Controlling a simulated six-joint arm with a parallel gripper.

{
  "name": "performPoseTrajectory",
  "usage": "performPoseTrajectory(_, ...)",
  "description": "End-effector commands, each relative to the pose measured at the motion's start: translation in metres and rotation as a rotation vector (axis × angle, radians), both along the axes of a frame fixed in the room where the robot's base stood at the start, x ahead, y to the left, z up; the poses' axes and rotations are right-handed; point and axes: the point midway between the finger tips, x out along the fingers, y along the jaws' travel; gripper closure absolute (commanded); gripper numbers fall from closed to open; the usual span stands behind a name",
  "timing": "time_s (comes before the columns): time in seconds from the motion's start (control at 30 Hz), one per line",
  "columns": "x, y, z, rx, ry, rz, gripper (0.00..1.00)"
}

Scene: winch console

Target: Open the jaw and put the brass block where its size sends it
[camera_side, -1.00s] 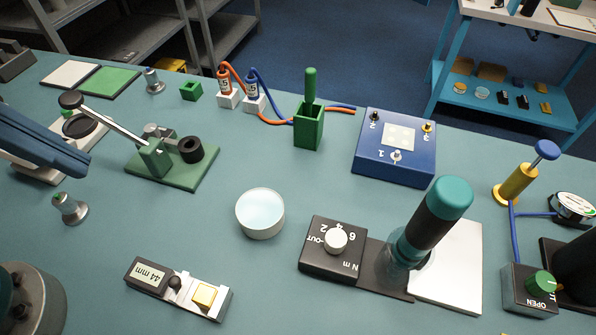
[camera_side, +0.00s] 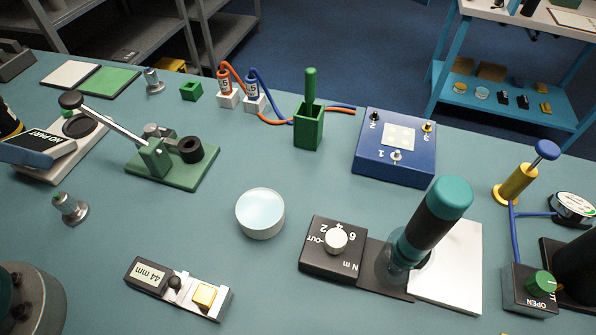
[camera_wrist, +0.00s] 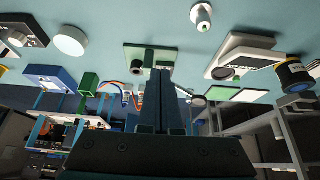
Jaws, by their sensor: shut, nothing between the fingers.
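The brass block (camera_side: 204,296) sits in the grey body of a small gauge (camera_side: 222,305) at the front left of the side view. The gauge has a black knob (camera_side: 174,284) and a display reading 44 mm (camera_side: 150,275). I cannot tell how tightly its jaw holds the block. My gripper (camera_side: 70,149) is at the left edge, well away from the gauge, partly over the fixture marked NO PART. Its dark blue fingers also show in the wrist view (camera_wrist: 161,76), shut and empty. The block and gauge do not show in the wrist view.
A white plate (camera_side: 69,75) and a green plate (camera_side: 112,81) lie side by side at the back left. A green lever clamp (camera_side: 190,177), a small metal post (camera_side: 70,209) and a pale disc (camera_side: 260,213) stand between. The bench around the gauge is clear.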

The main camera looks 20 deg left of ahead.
Motion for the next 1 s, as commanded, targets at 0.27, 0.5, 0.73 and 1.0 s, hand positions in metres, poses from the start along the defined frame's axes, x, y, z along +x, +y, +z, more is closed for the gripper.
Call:
performPoseTrajectory(0.27, 0.000, 0.000, 0.001, -0.095, 0.001, 0.177, 0.50)
performPoseTrajectory(0.5, 0.014, -0.008, 0.016, -0.378, 0.015, 0.664, 0.50)
performPoseTrajectory(0.73, 0.029, -0.041, 0.019, -0.594, 0.132, 1.077, 0.50)
performPoseTrajectory(1.0, 0.034, -0.111, 0.000, -0.666, 0.305, 1.522, 0.50)
